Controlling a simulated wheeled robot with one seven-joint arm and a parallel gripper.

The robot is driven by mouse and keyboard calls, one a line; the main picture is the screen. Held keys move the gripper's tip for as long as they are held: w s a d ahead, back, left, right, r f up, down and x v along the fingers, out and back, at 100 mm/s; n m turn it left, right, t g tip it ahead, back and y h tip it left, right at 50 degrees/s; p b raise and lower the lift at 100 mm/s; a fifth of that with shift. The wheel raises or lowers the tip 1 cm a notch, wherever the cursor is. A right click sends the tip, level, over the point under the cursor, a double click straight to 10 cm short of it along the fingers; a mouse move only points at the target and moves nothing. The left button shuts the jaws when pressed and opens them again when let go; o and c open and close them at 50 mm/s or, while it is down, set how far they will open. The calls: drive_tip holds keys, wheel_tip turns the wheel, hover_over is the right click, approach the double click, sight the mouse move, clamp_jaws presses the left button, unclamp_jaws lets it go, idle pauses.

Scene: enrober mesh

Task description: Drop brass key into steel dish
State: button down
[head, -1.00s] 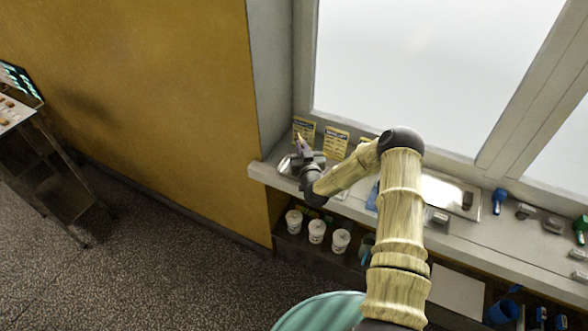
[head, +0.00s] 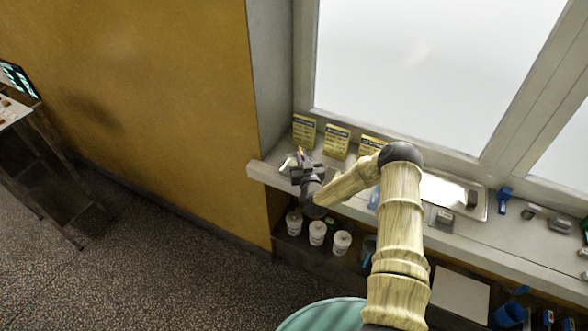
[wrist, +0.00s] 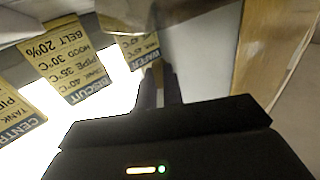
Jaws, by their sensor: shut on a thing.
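My gripper (head: 303,161) is over the left end of the window ledge in the head view, its fingers pointing towards the window. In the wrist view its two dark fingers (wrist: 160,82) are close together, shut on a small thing. A small orange-brown bit at the fingertips looks like the brass key (head: 300,150); its shape is too small to make out. A shiny metal edge just left of the gripper looks like the steel dish (head: 286,166). Most of it is hidden by my gripper, and I cannot tell how high the key is above it.
Yellow printed cards (head: 336,142) stand along the window behind my gripper. A metal tray (head: 448,194) lies further right on the ledge (head: 258,170). White tubs (head: 317,232) stand on the shelf below. The yellow wall is close on the left.

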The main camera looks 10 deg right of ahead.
drive_tip(key=c, duration=1.5)
unclamp_jaws()
drive_tip(key=shift+o, duration=0.2)
drive_tip(key=shift+s, duration=0.1)
drive_tip(key=s+b, duration=0.4)
drive_tip(key=s, duration=1.3)
drive_tip(key=shift+d, duration=0.3)
